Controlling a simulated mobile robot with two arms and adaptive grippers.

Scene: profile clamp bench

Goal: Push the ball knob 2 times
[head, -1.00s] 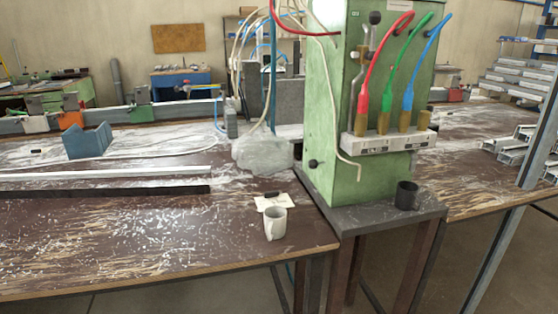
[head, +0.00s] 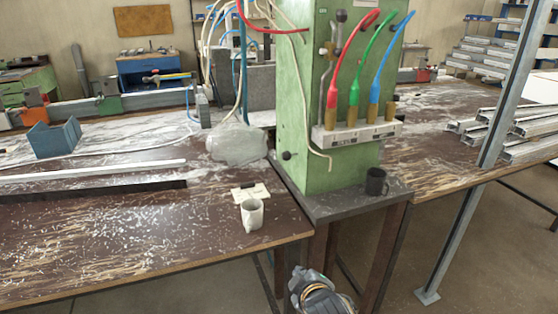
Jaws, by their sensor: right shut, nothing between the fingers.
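A green metal cabinet (head: 302,120) stands on a small dark stand in the middle of the head view. A small black ball knob (head: 287,155) sticks out low on its left face. Another dark round knob (head: 341,15) sits high on the front face; I cannot tell for certain which one the task means. My right gripper (head: 304,280) is at the bottom edge, in front of the stand and well below and apart from both knobs. It is shut and empty. My left gripper is not in view.
Red, green and blue hoses (head: 354,75) hang on the cabinet front. A black mug (head: 376,182) stands on the stand's right side. A white mug (head: 252,214) stands near the left bench's edge. A grey post (head: 500,120) rises at the right. The floor before the stand is open.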

